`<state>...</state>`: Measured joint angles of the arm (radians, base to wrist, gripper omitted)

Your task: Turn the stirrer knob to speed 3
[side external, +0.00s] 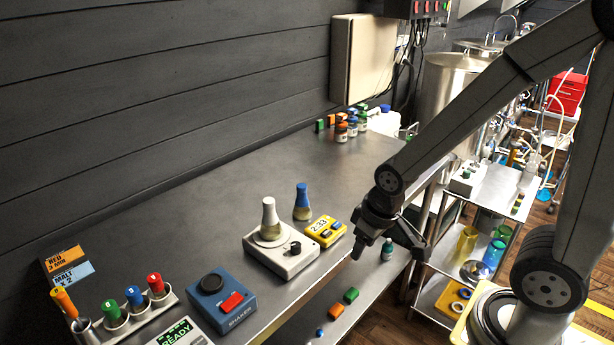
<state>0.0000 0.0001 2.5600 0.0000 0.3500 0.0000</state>
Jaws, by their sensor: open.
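The white stirrer (282,260) stands on the steel bench left of my gripper. Its black knob (295,247) is on the right part of its top. The knob's setting is too small to read. A white-capped flask (269,216) with yellowish liquid stands on the stirrer's round plate. My gripper (390,250) points down near the bench's front edge, right of the stirrer and apart from it. Its fingers are spread and nothing is held between them.
A yellow timer (325,231) reading 2:33 and a blue-capped flask (302,203) stand close to the stirrer. A blue shaker (221,300) and a rack (127,322) of capped tubes are at left. A green-capped bottle (388,249) is on a lower shelf.

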